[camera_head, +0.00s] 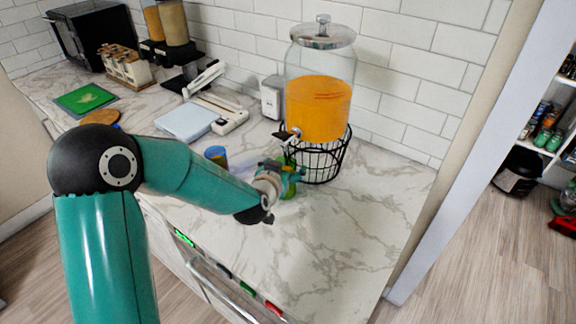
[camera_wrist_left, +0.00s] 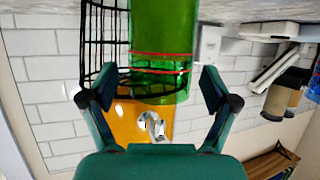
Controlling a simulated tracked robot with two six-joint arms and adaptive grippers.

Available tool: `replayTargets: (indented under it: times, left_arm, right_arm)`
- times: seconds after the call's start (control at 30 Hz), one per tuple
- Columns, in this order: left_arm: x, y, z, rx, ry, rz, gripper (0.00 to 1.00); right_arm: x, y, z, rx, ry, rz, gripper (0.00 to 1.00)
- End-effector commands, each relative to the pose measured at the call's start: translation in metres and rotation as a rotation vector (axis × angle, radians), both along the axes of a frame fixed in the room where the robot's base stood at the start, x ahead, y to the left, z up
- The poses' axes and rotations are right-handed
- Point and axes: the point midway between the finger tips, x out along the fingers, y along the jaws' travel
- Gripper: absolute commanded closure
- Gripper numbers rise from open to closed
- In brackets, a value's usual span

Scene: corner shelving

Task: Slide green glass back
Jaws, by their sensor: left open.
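The green glass (camera_head: 290,187) stands on the marble counter in front of the drink dispenser, partly hidden by my left gripper (camera_head: 283,177). In the left wrist view, which is upside down, the green glass (camera_wrist_left: 161,35) with red bands lies between and just beyond the fingers of my left gripper (camera_wrist_left: 157,80). The fingers are spread, with a gap visible on both sides of the glass. I cannot tell how deep the glass sits between them. My right gripper is in neither view.
The dispenser (camera_head: 319,105) with orange liquid stands on a black wire stand (camera_head: 319,160) close behind the glass. A blue glass (camera_head: 216,155) is to the left. A white scale (camera_head: 187,121) lies further back left. The counter (camera_head: 350,220) is clear at front right.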

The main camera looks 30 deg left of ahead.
Motion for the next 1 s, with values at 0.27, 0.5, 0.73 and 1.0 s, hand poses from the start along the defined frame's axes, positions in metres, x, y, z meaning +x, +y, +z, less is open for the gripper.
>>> replayTargets:
  times: [0.27, 0.5, 0.73, 1.0]
  left_arm:
    - [0.0069, 0.0018, -0.0035, -0.001, 0.0, 0.001, 0.13]
    - [0.0065, 0.0018, -0.0033, 0.0, 0.001, 0.001, 0.3]
    - [0.0064, 0.0018, -0.0033, 0.0, 0.001, 0.001, 0.68]
    - [0.0064, 0.0017, -0.0033, 0.0, 0.001, 0.001, 0.95]
  right_arm:
    - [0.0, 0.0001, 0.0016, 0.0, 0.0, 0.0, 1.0]
    - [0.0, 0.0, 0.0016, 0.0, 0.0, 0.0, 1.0]
    - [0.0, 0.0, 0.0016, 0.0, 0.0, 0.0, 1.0]
    - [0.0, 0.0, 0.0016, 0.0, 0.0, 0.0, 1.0]
